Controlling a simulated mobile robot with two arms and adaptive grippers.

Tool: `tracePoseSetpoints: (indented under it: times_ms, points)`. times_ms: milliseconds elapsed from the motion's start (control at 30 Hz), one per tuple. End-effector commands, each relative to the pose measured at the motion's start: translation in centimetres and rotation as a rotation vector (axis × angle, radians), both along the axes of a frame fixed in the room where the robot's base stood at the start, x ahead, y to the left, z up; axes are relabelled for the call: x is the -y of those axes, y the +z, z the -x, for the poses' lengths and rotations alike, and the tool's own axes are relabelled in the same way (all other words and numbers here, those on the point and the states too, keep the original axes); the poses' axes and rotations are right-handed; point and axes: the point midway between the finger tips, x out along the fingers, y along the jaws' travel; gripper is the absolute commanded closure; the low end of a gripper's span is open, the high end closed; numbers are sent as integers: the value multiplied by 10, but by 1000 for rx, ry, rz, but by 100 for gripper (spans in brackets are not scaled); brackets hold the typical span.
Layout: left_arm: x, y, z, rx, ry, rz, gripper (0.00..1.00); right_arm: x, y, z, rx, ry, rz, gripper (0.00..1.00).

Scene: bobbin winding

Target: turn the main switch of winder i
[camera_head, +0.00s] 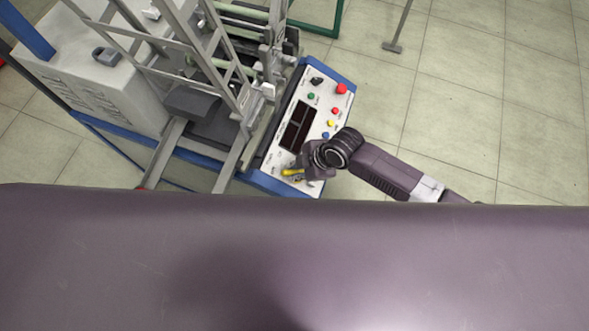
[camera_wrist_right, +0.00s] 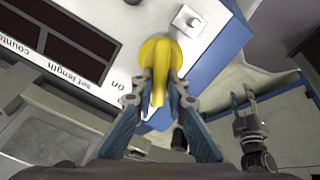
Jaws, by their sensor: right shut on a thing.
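The main switch is a yellow rotary knob (camera_wrist_right: 158,62) with a long handle, at the corner of the winder's control panel in the right wrist view. In the head view the yellow switch (camera_head: 292,172) shows at the panel's near end, partly covered by my right gripper. My right gripper (camera_wrist_right: 167,88) is shut on the switch handle, one blue-grey finger on each side of it. In the head view my right gripper (camera_head: 308,172) sits over the near end of the panel. The word "ON" is printed beside the knob. My left gripper is not in view.
The control panel (camera_head: 270,180) carries a dark display (camera_head: 297,127), a red button (camera_head: 342,88) and several coloured buttons. A small white switch (camera_wrist_right: 187,20) sits near the knob. The winder's metal frame (camera_head: 230,80) rises left of the panel. Tiled floor (camera_head: 450,110) lies clear to the right.

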Motion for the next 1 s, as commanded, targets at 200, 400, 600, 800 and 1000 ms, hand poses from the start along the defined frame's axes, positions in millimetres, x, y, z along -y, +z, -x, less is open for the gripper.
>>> tracePoseSetpoints:
  times_ms: [200,400,600,800,1000]
  points:
    - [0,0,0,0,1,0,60,0,-1,1,-1,2,2,73]
    - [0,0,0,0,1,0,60,0,0,0,0,1,1,70]
    - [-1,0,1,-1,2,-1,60,2,4,0,1,1,0,70]
    - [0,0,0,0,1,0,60,14,29,4,3,2,1,70]
    - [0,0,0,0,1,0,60,31,66,8,3,1,2,70]
